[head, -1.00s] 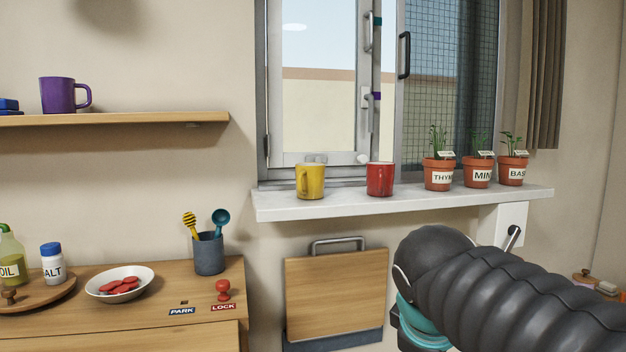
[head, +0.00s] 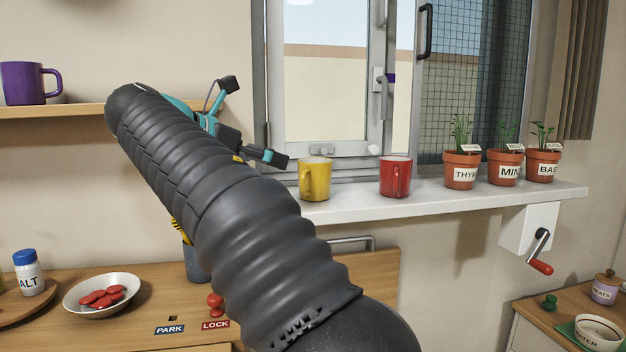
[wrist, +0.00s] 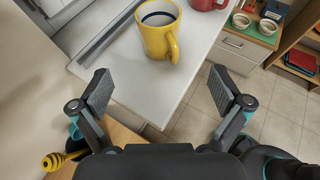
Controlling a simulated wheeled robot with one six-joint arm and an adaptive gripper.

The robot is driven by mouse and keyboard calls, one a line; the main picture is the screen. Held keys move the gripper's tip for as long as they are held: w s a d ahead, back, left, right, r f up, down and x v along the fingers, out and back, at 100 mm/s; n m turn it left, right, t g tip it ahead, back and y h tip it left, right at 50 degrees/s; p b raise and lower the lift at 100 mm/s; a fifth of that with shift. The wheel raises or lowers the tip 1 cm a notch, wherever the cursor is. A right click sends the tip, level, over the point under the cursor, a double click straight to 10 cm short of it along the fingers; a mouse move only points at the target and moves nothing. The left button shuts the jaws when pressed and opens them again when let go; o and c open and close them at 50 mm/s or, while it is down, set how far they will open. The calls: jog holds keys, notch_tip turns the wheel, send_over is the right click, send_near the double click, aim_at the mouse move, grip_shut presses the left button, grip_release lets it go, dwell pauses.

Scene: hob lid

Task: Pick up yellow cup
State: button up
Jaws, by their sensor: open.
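The yellow cup (head: 315,179) stands upright on the left part of the white windowsill (head: 450,197). In the wrist view the yellow cup (wrist: 160,30) is ahead of my fingers, with its handle pointing toward the lower right. My gripper (head: 252,120) is left of the cup in the head view, apart from it. In the wrist view my gripper (wrist: 162,92) is open and empty, its two pads wide apart with the sill's near end between and beyond them. The red cup (head: 395,176) stands to the right of the yellow one.
Potted herbs (head: 461,169) stand farther right on the sill. A purple mug (head: 25,84) sits on the shelf at left. A wall crank (head: 540,250) is below the sill. The counter holds a bowl of red pieces (head: 103,294) and a utensil pot (head: 195,265), partly hidden by my arm.

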aim_at(304, 166)
jog(key=x, duration=0.8)
jog(key=shift+w+d, duration=0.1)
jog(key=shift+d, duration=0.05)
jog(key=shift+r+x, duration=0.15)
jog(key=shift+x, duration=1.2)
jog(key=shift+r+x, duration=0.2)
jog(key=shift+x, duration=1.2)
jog(key=shift+w, duration=0.15)
jog(key=c, duration=1.3)
jog(key=shift+c, duration=0.2)
jog(key=shift+r, duration=0.2)
